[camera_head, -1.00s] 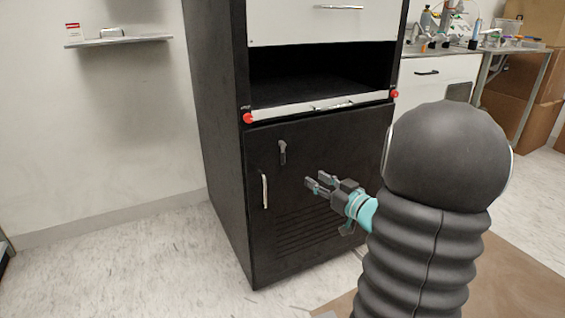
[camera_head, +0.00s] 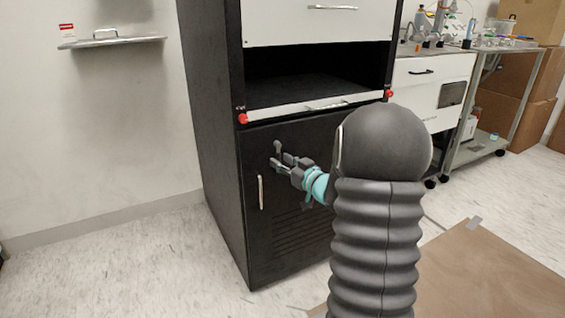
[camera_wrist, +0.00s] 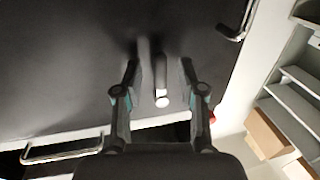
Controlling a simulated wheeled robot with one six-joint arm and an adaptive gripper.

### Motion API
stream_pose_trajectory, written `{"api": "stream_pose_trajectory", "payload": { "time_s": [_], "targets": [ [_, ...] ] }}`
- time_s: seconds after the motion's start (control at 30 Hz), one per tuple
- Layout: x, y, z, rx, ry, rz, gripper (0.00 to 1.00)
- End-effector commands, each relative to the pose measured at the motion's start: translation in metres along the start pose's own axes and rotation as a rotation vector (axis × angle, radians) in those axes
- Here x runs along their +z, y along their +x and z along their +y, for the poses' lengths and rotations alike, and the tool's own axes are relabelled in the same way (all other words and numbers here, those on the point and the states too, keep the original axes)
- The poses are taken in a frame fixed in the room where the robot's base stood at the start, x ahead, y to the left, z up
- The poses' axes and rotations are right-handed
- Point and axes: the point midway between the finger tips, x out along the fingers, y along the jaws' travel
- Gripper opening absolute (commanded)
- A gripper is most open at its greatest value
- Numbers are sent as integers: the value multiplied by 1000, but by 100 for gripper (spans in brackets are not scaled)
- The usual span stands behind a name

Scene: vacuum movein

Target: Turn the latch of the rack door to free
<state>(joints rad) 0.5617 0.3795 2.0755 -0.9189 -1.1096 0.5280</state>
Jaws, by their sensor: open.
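The rack door (camera_head: 300,220) is black and shut. Its small grey latch (camera_head: 277,147) is near the top left of the door, its lower part hidden behind my gripper in the head view. My gripper (camera_head: 281,162) is open at the latch. In the wrist view the latch (camera_wrist: 160,82) stands between the two spread fingers of my gripper (camera_wrist: 160,70), with a bright end towards the camera. A gap shows on each side, so the fingers do not appear to touch it.
A silver door handle (camera_head: 261,192) is below and left of the latch. Above the door is a white drawer front (camera_head: 300,110) with red knobs at its ends, under an open shelf bay. A wall shelf (camera_head: 112,42) is at the left. Floor is clear left of the rack.

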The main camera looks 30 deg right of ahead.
Motion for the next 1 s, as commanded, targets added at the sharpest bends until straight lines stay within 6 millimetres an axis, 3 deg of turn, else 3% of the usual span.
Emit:
{"api": "stream_pose_trajectory", "payload": {
  "time_s": [0.33,0.5,1.0],
  "targets": [
    [0,3,0,0,0,0,38],
    [0,3,0,0,0,0,0],
    [1,2,4,1,-77,-15,0]
  ]
}}
